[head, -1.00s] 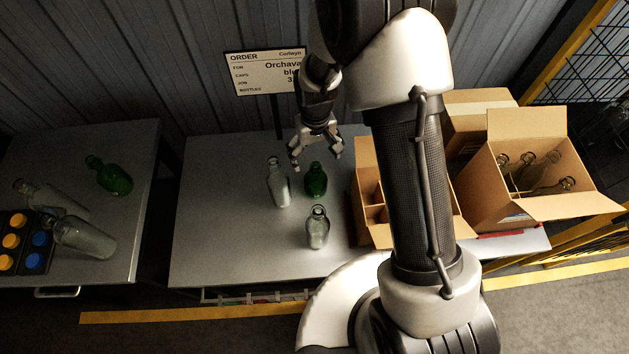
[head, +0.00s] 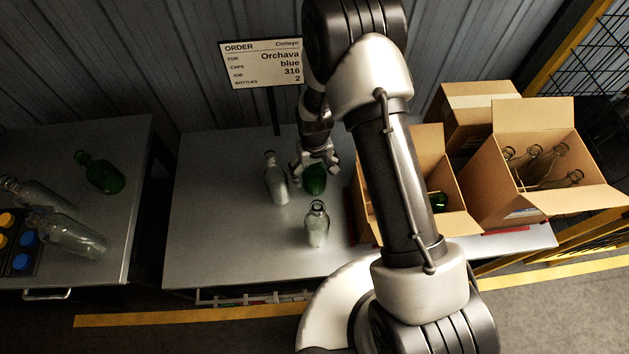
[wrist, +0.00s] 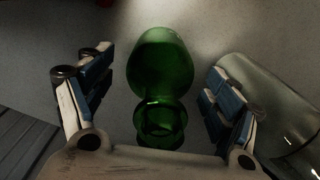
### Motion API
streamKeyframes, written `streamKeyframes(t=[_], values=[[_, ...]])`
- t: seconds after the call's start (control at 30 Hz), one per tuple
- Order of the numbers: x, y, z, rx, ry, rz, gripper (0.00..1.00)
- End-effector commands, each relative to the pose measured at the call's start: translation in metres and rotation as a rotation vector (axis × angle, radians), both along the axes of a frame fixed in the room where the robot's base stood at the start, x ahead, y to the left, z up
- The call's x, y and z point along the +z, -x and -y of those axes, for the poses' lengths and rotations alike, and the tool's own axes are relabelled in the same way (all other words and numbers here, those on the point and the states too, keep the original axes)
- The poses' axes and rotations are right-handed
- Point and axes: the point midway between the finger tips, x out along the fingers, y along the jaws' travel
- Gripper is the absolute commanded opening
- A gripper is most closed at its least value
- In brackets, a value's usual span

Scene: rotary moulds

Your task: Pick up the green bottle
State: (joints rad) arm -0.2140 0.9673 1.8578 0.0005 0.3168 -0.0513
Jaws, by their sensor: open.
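A green bottle (head: 314,181) stands upright on the middle table, its upper part hidden by my gripper (head: 318,160) in the head view. In the wrist view the green bottle (wrist: 161,85) sits between the two spread fingers of my gripper (wrist: 158,108), its open mouth nearest the palm. The gripper is open, with visible gaps between its blue pads and the bottle. Another green bottle (head: 100,173) lies on the left table. A green bottle also shows partly in the nearer box (head: 440,202).
Clear bottles stand to the left (head: 276,178) and front (head: 317,223) of the green one; one is close beside my right finger in the wrist view (wrist: 265,95). An order sign (head: 263,63) stands behind. An open carton (head: 522,172) holds clear bottles at right.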

Motion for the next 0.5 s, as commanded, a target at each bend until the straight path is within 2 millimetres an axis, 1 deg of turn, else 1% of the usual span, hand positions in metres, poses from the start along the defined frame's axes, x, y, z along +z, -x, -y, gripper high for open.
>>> streamKeyframes(t=[0.17, 0.5], values=[[0.0007, -0.0004, -0.0002, 0.000, 0.000, 0.001, 0.83], [0.0009, -0.0001, -0.0001, 0.000, 0.000, 0.000, 0.61]])
